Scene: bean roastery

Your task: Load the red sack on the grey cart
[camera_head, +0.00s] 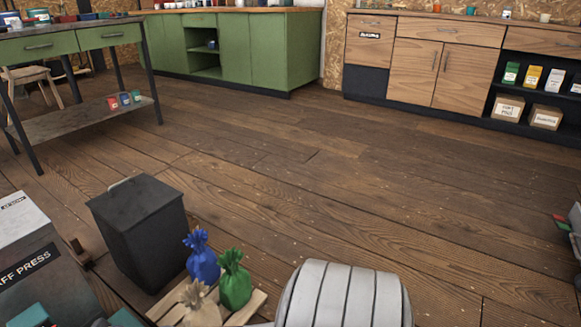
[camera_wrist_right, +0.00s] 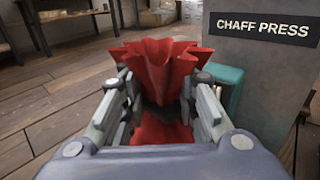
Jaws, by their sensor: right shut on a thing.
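The red sack (camera_wrist_right: 158,62) shows in the right wrist view, its ruffled top spread out beyond the fingers. My right gripper (camera_wrist_right: 164,98) is shut on its gathered neck, and more red cloth shows below between the fingers. The rest of the sack is hidden by the gripper. Neither the red sack nor my right gripper can be made out in the head view. My left gripper is in neither view. I cannot make out a grey cart in either view.
A blue sack (camera_head: 202,258), a green sack (camera_head: 235,280) and a beige sack (camera_head: 200,306) stand on a wooden pallet (camera_head: 256,303) beside a dark bin (camera_head: 140,235). The chaff press (camera_head: 35,262) is at left. The middle floor (camera_head: 330,190) is clear.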

